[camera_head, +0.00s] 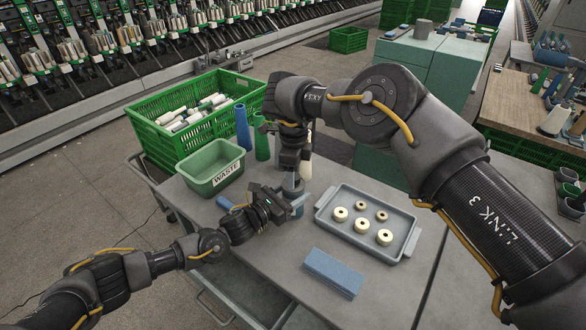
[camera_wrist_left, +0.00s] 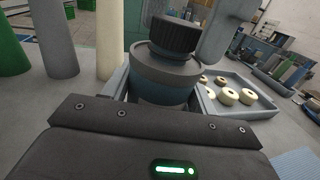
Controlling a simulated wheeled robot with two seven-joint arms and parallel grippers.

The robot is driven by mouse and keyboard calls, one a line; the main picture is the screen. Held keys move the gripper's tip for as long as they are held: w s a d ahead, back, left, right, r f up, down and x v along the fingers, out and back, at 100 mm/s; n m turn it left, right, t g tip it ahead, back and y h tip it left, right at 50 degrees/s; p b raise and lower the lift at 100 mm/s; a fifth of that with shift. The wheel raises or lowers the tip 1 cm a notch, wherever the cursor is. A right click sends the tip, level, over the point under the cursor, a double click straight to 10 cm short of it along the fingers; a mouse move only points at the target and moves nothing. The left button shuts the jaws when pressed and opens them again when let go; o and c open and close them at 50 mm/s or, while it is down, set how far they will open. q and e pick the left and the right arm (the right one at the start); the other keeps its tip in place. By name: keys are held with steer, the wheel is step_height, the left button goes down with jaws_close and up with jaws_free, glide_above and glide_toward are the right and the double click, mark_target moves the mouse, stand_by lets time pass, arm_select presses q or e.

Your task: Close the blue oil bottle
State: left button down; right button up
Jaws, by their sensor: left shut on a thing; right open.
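The oil bottle (camera_head: 294,187) stands on the grey table and is mostly covered by my grippers in the head view. In the left wrist view its dark blue-grey body (camera_wrist_left: 163,78) is upright between the fingers of my left gripper (camera_head: 296,203), which is shut on it. A black ribbed cap (camera_wrist_left: 174,35) sits at the bottle's top, slightly tilted; I cannot tell whether it is tight. My right gripper (camera_head: 293,172) is open, pointing down right above the bottle. One grey finger of it shows beside the cap in the left wrist view (camera_wrist_left: 222,32).
A grey tray (camera_head: 323,216) with several cream rings lies to the right, a blue cloth-like block (camera_head: 334,271) in front. A green WASTE bin (camera_head: 187,167), blue tube (camera_head: 242,128), green tube (camera_head: 262,140) and cream tube (camera_head: 306,166) stand behind. A blue piece (camera_head: 225,203) lies left.

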steer(key=shift+c, duration=0.4)
steer(key=c, duration=0.9)
steer(key=shift+c, duration=0.2)
